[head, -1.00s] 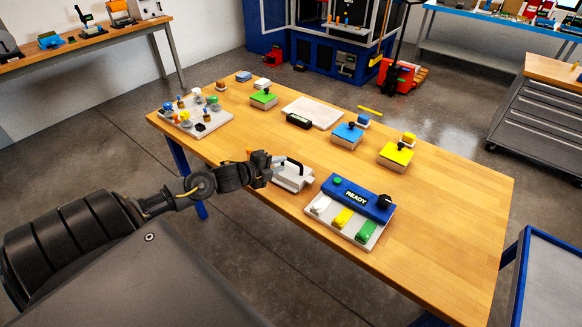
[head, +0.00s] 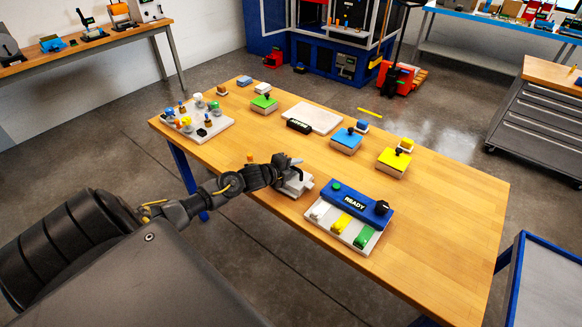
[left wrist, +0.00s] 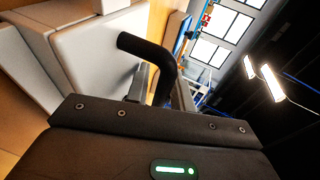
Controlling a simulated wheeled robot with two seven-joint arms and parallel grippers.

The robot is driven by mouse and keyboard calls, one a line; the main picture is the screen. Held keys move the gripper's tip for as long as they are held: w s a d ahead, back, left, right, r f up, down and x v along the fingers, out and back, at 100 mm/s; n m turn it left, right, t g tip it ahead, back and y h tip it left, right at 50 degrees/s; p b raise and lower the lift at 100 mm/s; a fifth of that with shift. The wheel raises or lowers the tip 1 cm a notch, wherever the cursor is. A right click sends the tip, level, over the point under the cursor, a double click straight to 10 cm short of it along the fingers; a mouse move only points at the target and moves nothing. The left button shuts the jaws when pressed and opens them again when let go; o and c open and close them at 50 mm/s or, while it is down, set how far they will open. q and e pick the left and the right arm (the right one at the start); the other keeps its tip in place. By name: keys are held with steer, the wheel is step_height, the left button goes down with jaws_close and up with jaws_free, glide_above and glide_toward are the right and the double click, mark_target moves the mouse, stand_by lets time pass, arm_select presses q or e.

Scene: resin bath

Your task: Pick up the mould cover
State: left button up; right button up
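The mould cover (head: 297,187) is a pale grey-white block with a black bar handle, on the table's near edge. In the left wrist view the cover (left wrist: 95,55) fills the upper left, and its bent black handle (left wrist: 150,52) reaches down towards the fingers. My left gripper (head: 293,164) is right at the handle, above the cover, and hides most of the handle in the head view. Its grey fingers (left wrist: 158,88) appear spread to either side of the handle, with a gap showing. The cover rests on the table. My right gripper is not in view.
A blue READY panel (head: 357,200) with white, yellow and green pieces stands just right of the cover. A tray of small parts (head: 215,132) lies at the left. Green (head: 263,104), blue (head: 347,142) and yellow (head: 393,162) blocks stand behind. The table's right end is clear.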

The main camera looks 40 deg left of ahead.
arm_select(q)
jaws_close()
stand_by(1.2)
steer(key=shift+r, duration=0.1)
